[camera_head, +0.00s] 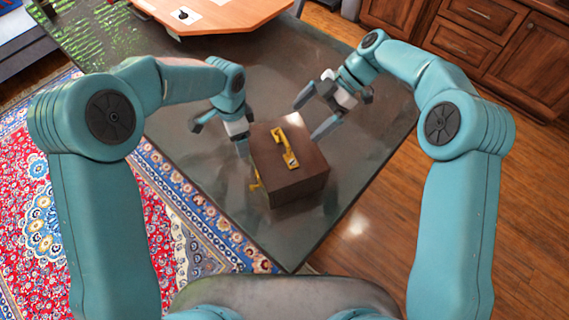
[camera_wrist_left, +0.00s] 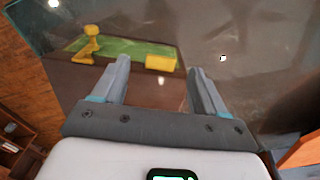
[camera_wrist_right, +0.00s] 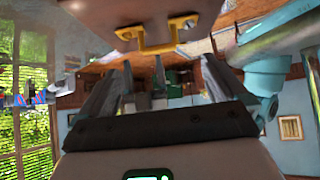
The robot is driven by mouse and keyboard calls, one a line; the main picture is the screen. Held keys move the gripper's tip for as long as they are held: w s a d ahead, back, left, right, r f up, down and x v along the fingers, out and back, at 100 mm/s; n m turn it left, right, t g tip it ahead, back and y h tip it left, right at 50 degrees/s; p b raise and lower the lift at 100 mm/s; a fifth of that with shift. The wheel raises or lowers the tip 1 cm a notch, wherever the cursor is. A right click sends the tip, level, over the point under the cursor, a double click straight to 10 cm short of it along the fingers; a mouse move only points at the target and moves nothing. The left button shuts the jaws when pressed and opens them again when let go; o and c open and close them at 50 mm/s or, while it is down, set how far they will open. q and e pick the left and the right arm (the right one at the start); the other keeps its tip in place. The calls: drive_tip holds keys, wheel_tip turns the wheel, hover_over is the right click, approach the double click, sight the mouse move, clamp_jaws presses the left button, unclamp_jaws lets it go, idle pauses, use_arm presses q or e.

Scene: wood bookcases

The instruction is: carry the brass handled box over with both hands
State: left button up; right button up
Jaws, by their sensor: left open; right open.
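A dark brown box (camera_head: 300,178) stands on the dark glossy table in the head view. A brass handle (camera_head: 284,148) is on its top, and a second brass piece (camera_head: 255,184) shows low on its left side. My left gripper (camera_head: 219,139) is open and empty beside the box's upper left side. My right gripper (camera_head: 313,118) is open and empty just beyond the box's upper right side. In the left wrist view, brass parts (camera_wrist_left: 160,63) show beyond my open fingers. In the right wrist view, the box (camera_wrist_right: 140,10) and a brass handle (camera_wrist_right: 158,46) show above my open fingers.
The table (camera_head: 352,75) has clear surface right of and behind the box. An orange-brown board (camera_head: 225,14) lies at the table's far end. Wooden drawers (camera_head: 470,35) stand at the upper right. A patterned rug (camera_head: 60,220) and wood floor (camera_head: 385,200) flank the table.

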use_arm(q)
wheel_tip(320, 180, down, 6)
use_arm(e)
drive_tip(key=x, duration=0.6)
drive_tip(key=shift+s+a+f, duration=0.15)
drive_tip(key=shift+a+f, duration=0.2)
drive_tip(key=shift+f, duration=0.05)
use_arm(q)
drive_tip(key=shift+w+f, duration=0.1)
drive_tip(key=shift+f, duration=0.6)
use_arm(e)
drive_tip(key=shift+f, duration=0.1)
drive_tip(key=shift+a, duration=0.1)
